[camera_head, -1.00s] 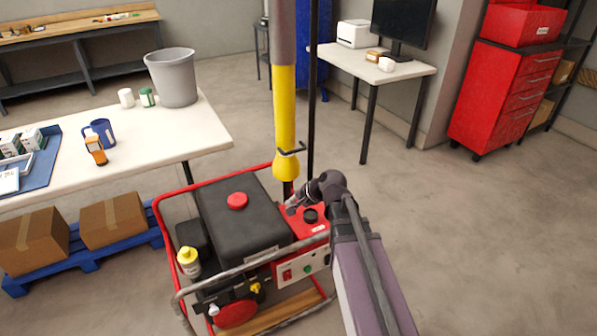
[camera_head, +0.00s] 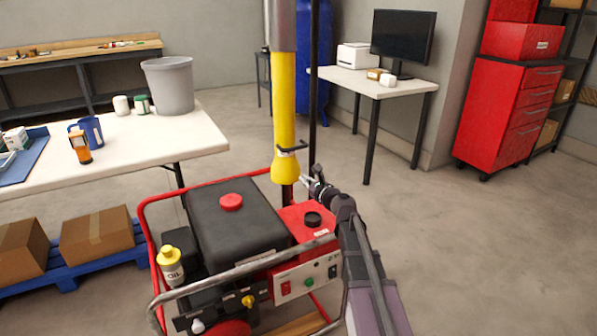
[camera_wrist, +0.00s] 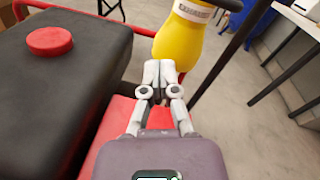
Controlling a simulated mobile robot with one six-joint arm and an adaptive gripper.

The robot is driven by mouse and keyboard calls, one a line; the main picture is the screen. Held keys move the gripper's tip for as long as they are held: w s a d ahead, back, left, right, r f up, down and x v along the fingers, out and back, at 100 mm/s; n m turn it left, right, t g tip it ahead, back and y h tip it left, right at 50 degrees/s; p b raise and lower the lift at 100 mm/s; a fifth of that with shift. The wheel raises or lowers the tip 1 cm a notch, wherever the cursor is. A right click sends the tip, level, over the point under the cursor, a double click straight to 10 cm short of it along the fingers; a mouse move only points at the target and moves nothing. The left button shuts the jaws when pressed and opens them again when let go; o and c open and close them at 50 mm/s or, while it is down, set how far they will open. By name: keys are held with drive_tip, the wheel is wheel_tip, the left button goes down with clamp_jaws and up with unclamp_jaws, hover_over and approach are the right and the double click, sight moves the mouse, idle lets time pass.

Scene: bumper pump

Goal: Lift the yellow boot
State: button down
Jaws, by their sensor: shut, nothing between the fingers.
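The yellow boot (camera_head: 283,120) hangs upright below a grey metal pipe (camera_head: 280,25), with a flared lower end and a dark clamp near that end. In the wrist view the boot's flared end (camera_wrist: 178,40) is just beyond my fingertips. My gripper (camera_head: 304,180) is shut and empty, low and to the right of the boot's lower end in the head view. The shut fingertips also show in the wrist view (camera_wrist: 159,68), where they overlap the boot's lower edge. I cannot tell whether they touch it.
A red-framed generator with a black tank (camera_head: 235,220) stands below the boot and gripper. A thin dark pole (camera_head: 313,90) rises right of the boot. A white table (camera_head: 180,140) is at left. Open floor (camera_head: 480,260) lies to the right.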

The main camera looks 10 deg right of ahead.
drive_tip(key=d+m+b, duration=0.1)
drive_tip(key=w+d+f+m+t+h, duration=0.1)
drive_tip(key=m, duration=0.1)
drive_tip(key=w+d+f+m+b, duration=0.1)
drive_tip(key=shift+w+d+f+m+t+h+b, duration=0.2)
drive_tip(key=shift+m+t+h+b, duration=0.1)
drive_tip(key=shift+m, duration=0.1)
drive_tip(key=w+a+r+p, duration=0.3)
drive_tip(key=w+r+p, duration=0.1)
drive_tip(key=w, duration=0.6)
drive_tip(key=shift+a+r, duration=0.2)
idle(0.3)
drive_tip(key=shift+w, duration=0.1)
drive_tip(key=shift+r+p, duration=0.15)
drive_tip(key=shift+p, duration=0.2)
wheel_tip(320, 180, up, 24)
drive_tip(key=p, duration=2.4)
drive_tip(key=shift+r, duration=0.15)
